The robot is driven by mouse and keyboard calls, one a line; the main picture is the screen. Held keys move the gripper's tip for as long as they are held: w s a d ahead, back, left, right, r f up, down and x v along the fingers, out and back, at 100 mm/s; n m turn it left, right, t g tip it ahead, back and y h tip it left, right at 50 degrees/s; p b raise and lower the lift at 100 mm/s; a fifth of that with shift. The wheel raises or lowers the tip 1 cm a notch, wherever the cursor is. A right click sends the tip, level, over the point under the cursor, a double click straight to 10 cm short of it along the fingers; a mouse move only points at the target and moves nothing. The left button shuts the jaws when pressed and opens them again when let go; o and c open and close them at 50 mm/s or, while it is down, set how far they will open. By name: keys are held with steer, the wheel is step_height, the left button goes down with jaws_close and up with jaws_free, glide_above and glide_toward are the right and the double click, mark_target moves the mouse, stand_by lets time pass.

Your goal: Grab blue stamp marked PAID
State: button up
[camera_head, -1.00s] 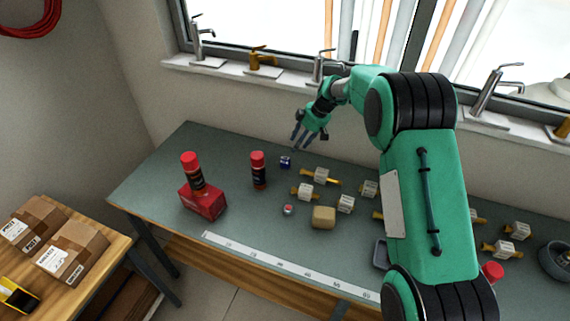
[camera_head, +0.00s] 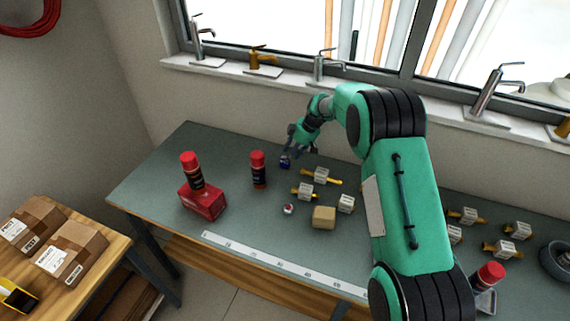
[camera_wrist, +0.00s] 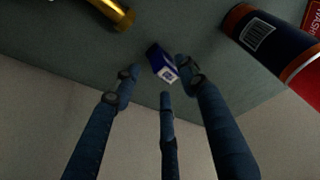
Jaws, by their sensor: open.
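A small blue block with a pale marked face, which looks like the stamp (camera_head: 285,163), sits on the grey-green workbench (camera_head: 235,215) near its back edge. Its lettering is too small to read. In the wrist view the blue stamp (camera_wrist: 160,62) lies between the tips of my three fingers. My gripper (camera_head: 297,148) is open, with its fingers spread around the stamp from above and behind. I cannot tell whether any finger touches it. The gripper also shows in the wrist view (camera_wrist: 158,80).
A red-capped can (camera_head: 258,170) stands just left of the stamp. Brass valves with white tags (camera_head: 321,176) lie to its right. A small round red-and-white item (camera_head: 288,209) and a tan block (camera_head: 324,217) sit nearer the front.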

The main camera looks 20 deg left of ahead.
steer(key=shift+f, duration=0.1)
steer(key=shift+x, duration=2.5)
steer(key=shift+w+a, duration=0.1)
steer(key=c, duration=1)
